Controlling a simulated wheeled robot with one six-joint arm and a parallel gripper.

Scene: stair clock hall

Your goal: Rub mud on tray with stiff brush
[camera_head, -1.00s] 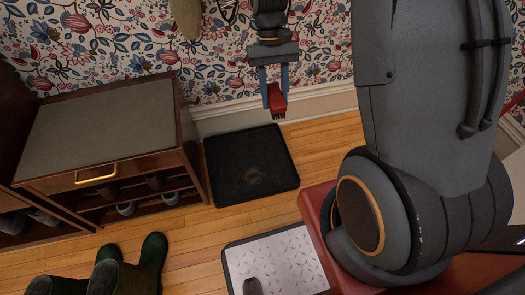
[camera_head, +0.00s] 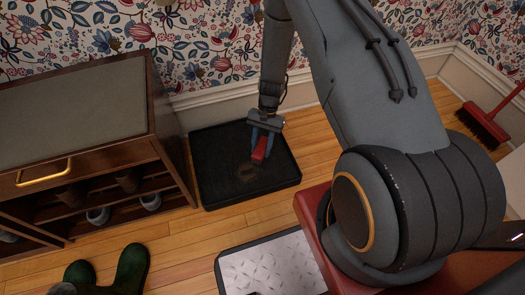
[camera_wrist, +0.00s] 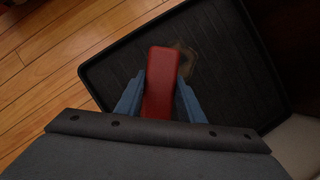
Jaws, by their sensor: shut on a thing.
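The black tray (camera_head: 215,170) lies on the wooden floor against the skirting board, and a brown mud patch (camera_head: 247,173) shows near its middle. My gripper (camera_head: 263,147) is over the tray, pointing down, shut on the red-backed stiff brush (camera_head: 260,150). In the wrist view the red brush (camera_wrist: 160,80) sits between the blue fingers, and the mud (camera_wrist: 187,62) shows just beyond its right far end. The bristles are hidden under the red back, so I cannot tell whether they touch the tray.
A wooden shoe cabinet (camera_head: 75,115) stands close at the tray's left. Green boots (camera_head: 130,268) are at the front left. A metal-patterned mat (camera_head: 270,265) lies in front of the tray. A red broom (camera_head: 485,125) is at the far right. Bare floor separates tray and mat.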

